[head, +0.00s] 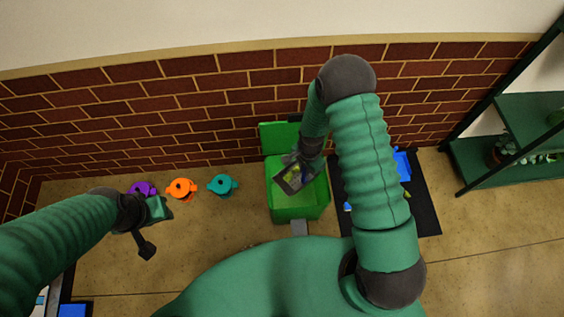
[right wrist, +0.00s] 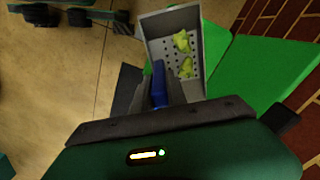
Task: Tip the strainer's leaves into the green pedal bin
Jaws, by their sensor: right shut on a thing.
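The green pedal bin (head: 300,207) stands on the floor by the brick wall. Its lid (head: 278,136) is up. My right gripper (head: 305,160) is over the bin's opening, shut on the strainer's blue handle (right wrist: 158,82). The grey, perforated strainer (head: 286,182) is above the opening and looks tilted in the head view. Yellow-green leaves (right wrist: 182,41) are still inside the strainer in the right wrist view, with green bin surfaces (right wrist: 232,75) beside and behind it. My left gripper (head: 157,209) is off to the left, away from the bin; its jaws are unclear.
Purple (head: 143,188), orange (head: 181,188) and teal watering cans (head: 222,185) stand along the wall left of the bin. A dark mat (head: 425,205) with a blue item (head: 402,165) lies right of it. A green shelf (head: 500,160) stands far right. Floor between is clear.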

